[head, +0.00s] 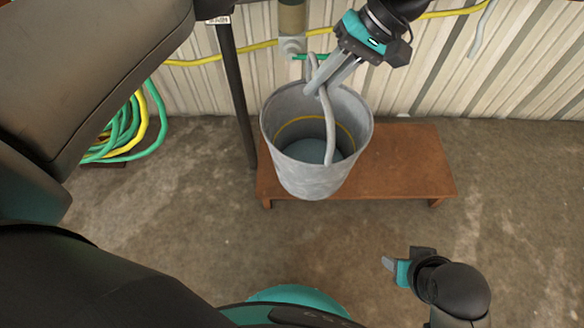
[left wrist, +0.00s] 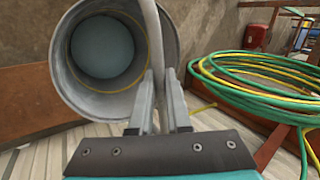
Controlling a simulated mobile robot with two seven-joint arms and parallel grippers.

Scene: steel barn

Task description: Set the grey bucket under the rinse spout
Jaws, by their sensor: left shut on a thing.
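The grey bucket (head: 310,180) hangs below my left gripper (head: 322,88), which is shut on its handle. The bucket looks nearly upright, with a yellow ring and a blue-grey bottom inside. It covers the left part of a low brown bench; whether its base touches the bench is hidden. In the left wrist view, the bucket (left wrist: 62,88) is beyond the fingers (left wrist: 160,100), with the handle between them. A wall pipe with a grey fitting (head: 291,46), possibly the rinse spout, is just behind the bucket's rim. My right gripper (head: 390,264) is low at right, empty; its opening is unclear.
The brown bench (head: 405,165) is bare on its right side. A dark post (head: 236,95) stands close left of the bucket. Coiled green and yellow hose (head: 128,135) lies at left, also in the left wrist view (left wrist: 255,75). Concrete floor in front is clear.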

